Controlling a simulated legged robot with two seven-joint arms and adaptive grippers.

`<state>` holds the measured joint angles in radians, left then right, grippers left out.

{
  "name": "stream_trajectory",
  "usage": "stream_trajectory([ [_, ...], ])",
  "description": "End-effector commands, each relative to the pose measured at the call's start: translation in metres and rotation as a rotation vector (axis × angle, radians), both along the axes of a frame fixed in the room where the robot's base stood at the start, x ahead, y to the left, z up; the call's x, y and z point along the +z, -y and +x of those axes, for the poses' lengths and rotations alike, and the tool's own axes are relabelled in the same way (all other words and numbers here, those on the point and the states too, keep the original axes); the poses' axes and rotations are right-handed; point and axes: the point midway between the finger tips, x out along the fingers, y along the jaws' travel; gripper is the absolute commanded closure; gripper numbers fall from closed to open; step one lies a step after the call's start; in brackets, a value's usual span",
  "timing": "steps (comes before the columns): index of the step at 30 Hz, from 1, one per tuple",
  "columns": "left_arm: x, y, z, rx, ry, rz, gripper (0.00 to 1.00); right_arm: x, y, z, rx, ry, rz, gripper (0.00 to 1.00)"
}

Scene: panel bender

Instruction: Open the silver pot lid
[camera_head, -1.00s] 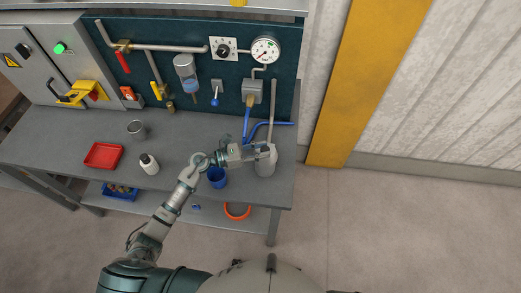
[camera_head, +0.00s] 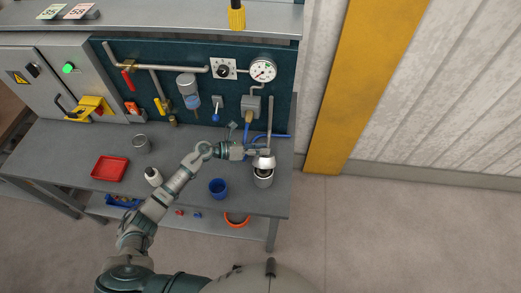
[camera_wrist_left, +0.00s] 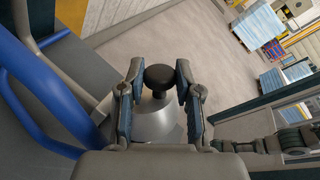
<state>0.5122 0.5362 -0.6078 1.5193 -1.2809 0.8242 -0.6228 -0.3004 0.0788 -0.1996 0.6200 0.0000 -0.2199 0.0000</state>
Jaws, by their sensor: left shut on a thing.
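The silver pot (camera_head: 263,180) stands near the right front of the bench, with its dark opening partly showing. The silver lid (camera_head: 264,163) is raised just above and behind the opening; contact with the rim cannot be told. My left gripper (camera_head: 262,152) is shut on the lid's knob. In the left wrist view, the black knob (camera_wrist_left: 159,77) sits between the fingers of my left gripper (camera_wrist_left: 158,80), with the lid's cone (camera_wrist_left: 155,122) below. The pot is not visible there. My right gripper is not in view.
A blue cup (camera_head: 218,188) stands left of the pot. Blue hoses (camera_head: 270,136) and a grey upright bar (camera_head: 270,117) are close behind the lid.

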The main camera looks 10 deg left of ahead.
Motion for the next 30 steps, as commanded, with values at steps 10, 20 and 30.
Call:
stream_trajectory([
  [10,-0.001,0.000,0.001,0.001,-0.007,0.000,1.00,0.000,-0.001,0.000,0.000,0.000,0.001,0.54],
  [20,0.000,0.000,0.000,0.001,-0.006,0.000,0.41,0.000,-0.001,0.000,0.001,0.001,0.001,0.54],
  [30,0.024,-0.001,0.001,0.000,0.000,0.000,0.41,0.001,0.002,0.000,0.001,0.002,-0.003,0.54],
])
